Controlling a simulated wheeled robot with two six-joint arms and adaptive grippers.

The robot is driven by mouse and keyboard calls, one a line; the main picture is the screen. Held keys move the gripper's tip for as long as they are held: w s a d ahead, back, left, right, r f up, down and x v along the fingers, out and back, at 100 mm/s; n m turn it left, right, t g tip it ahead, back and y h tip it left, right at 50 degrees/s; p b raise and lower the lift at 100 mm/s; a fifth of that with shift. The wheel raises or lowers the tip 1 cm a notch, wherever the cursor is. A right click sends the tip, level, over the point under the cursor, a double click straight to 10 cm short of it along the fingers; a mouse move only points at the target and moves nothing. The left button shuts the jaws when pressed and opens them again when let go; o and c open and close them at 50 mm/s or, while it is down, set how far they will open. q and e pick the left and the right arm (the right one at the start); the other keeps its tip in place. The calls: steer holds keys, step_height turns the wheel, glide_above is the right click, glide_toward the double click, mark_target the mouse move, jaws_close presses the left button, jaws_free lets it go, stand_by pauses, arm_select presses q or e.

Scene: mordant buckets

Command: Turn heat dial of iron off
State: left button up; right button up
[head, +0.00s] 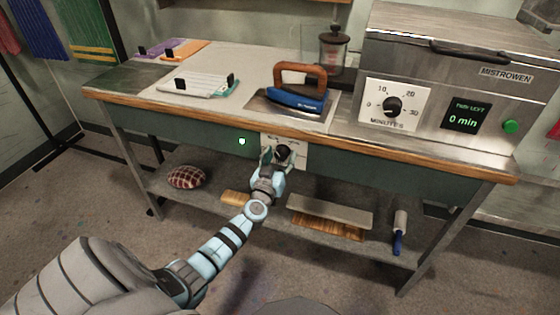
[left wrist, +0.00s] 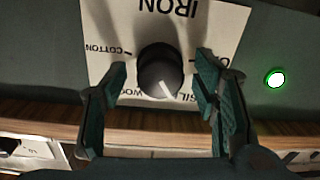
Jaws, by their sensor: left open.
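The iron's heat dial (head: 283,151) is a black round knob on a white plate (head: 301,155) on the green front of the table. In the left wrist view the dial (left wrist: 160,72) appears upside down, with IRON, COTTON and other partly hidden labels around it. Its white pointer mark points down and slightly right in that view, near the partly hidden SILK label. My left gripper (head: 274,157) is at the dial. In the left wrist view its open fingers (left wrist: 162,82) stand on either side of the dial, with gaps visible. My right gripper is not in view.
A green light (head: 241,141) glows beside the plate. A blue iron (head: 298,99) with a wooden handle stands on the tabletop above. A metal machine (head: 450,75) with a minutes dial is at right. The lower shelf holds a plaid cushion (head: 187,177) and boards (head: 330,213).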

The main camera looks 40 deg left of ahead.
arm_select(q)
steer(key=c, duration=1.2)
steer(key=shift+o, duration=0.2)
steer(key=shift+n, duration=0.3)
steer(key=shift+n+p, duration=0.5)
steer(key=shift+n, duration=0.5)
steer(key=n, duration=0.3)
steer(key=shift+p, duration=0.4)
steer(key=n, duration=0.8)
